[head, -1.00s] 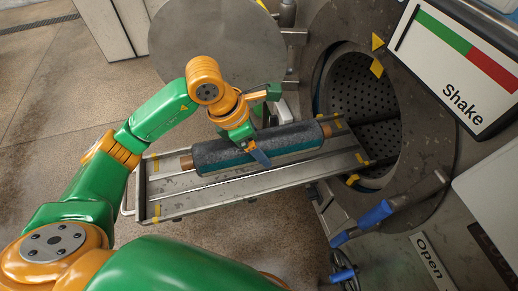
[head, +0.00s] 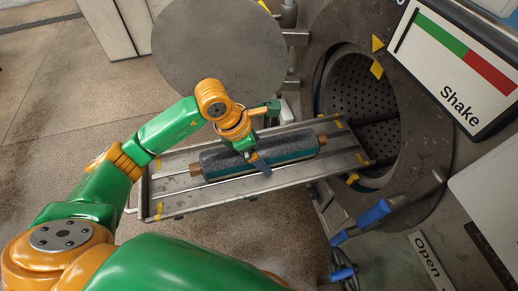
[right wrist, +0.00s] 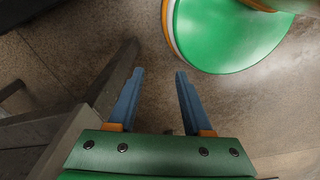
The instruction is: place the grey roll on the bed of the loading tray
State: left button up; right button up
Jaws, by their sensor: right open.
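The grey roll (head: 290,146) lies lengthwise over the loading tray (head: 190,203) in the head view, with brown core ends showing. It looks down at the bed, though its contact underneath is hidden. My left gripper (head: 257,160) is at the roll's middle from above. One blue finger shows across the near side; the other is hidden, and the jaws look shut on the roll. My right gripper (right wrist: 158,73) is open and empty in the right wrist view, above the floor and away from the roll.
The tray's right end reaches into the round drum opening (head: 358,95). A round door (head: 215,45) stands open behind the tray. Blue-handled levers (head: 372,214) and a Shake panel (head: 462,65) are at right. A grey beam (right wrist: 117,80) is left of my right gripper.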

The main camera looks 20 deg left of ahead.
pick_arm(q)
jog(key=v, duration=1.2)
jog(key=shift+r, duration=0.1)
